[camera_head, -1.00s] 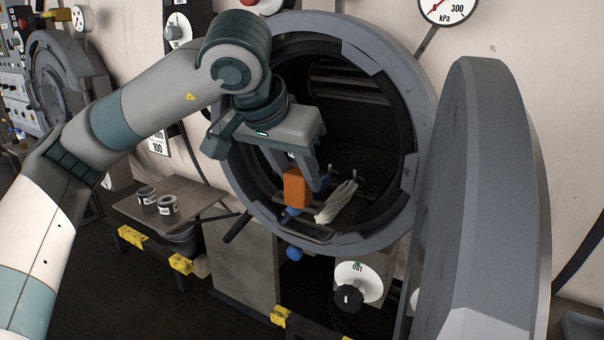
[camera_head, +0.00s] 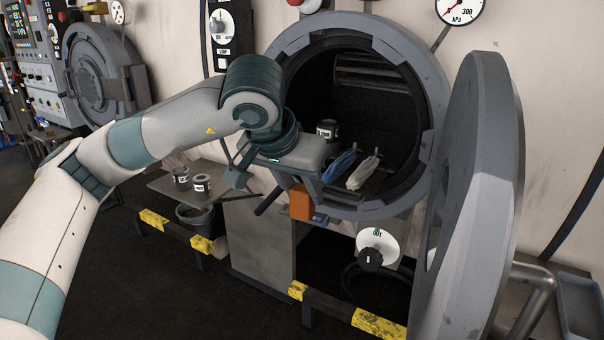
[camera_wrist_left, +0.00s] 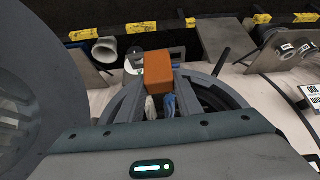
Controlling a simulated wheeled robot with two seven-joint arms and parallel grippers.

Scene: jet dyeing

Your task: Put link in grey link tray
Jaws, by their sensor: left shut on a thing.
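My left gripper (camera_head: 308,192) is shut on an orange block (camera_head: 301,203), which I take to be the link. It holds the block in front of the lower left rim of the open round vessel (camera_head: 434,110). In the left wrist view the block (camera_wrist_left: 158,70) sits between the fingertips of the left gripper (camera_wrist_left: 158,92). My right gripper is not in view.
The thick open door (camera_head: 470,200) stands between the vessel and the grey tray. Inside the vessel are a can (camera_head: 327,130), a blue hank (camera_head: 339,166) and a white hank (camera_head: 362,172). A small table (camera_head: 160,186) with two cans is at left. A yellow-black barrier (camera_head: 345,312) runs below.

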